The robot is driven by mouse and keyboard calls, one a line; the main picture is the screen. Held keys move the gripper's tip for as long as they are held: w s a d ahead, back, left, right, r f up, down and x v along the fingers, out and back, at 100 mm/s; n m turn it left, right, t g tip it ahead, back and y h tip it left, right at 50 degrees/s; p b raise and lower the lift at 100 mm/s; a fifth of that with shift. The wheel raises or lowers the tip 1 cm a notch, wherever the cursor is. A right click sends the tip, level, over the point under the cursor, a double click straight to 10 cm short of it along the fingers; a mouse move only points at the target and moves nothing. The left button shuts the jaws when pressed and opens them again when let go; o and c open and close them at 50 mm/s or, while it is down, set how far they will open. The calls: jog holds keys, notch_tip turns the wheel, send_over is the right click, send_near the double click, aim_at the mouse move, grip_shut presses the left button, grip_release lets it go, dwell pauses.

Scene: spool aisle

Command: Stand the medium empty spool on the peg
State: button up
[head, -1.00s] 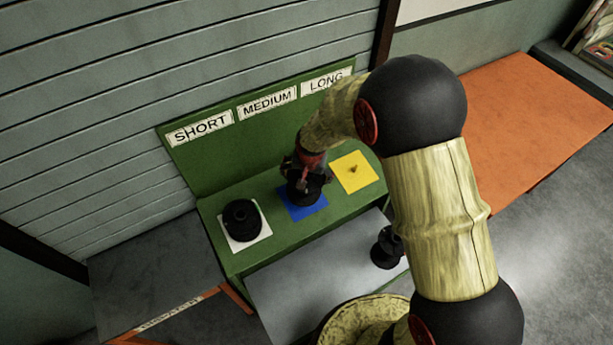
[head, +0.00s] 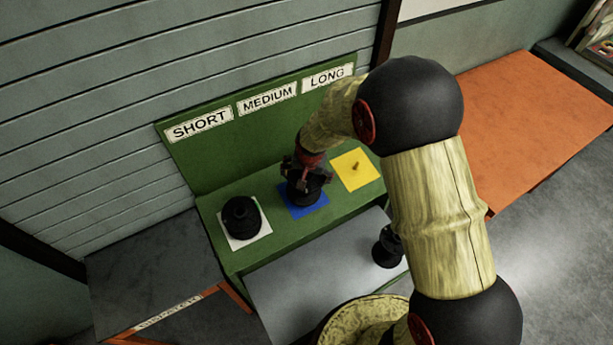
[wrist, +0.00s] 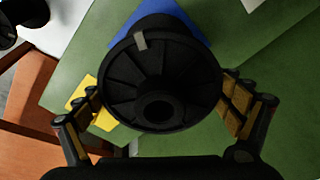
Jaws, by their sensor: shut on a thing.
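The medium spool, black with wide round flanges, is over the blue square (head: 319,207) under the MEDIUM label (head: 268,99). The spool (head: 308,192) fills the middle of the wrist view (wrist: 185,90), its ribbed upper flange and dark centre hole facing the camera. My gripper (head: 307,174) is above it in the head view. In the wrist view its fingers (wrist: 165,112) are on either side of the spool, shut on it. The peg under the spool is hidden. I cannot tell whether the spool touches the green board.
A black spool (head: 240,216) stands on the white square under SHORT. The yellow square (head: 358,174) under LONG shows a small bare peg (head: 354,165). Another black spool (head: 385,250) stands on the grey surface (head: 315,270) in front, partly behind my arm. An orange table (head: 535,120) is at right.

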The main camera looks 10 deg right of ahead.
aim_at(308, 177)
jog(key=shift+b+x, duration=1.35)
jog(key=shift+x, duration=0.35)
jog(key=o, duration=1.6)
jog(key=shift+s+a, duration=0.1)
jog(key=shift+s, duration=0.05)
jog(key=shift+c, duration=0.2)
jog(key=v, duration=1.2)
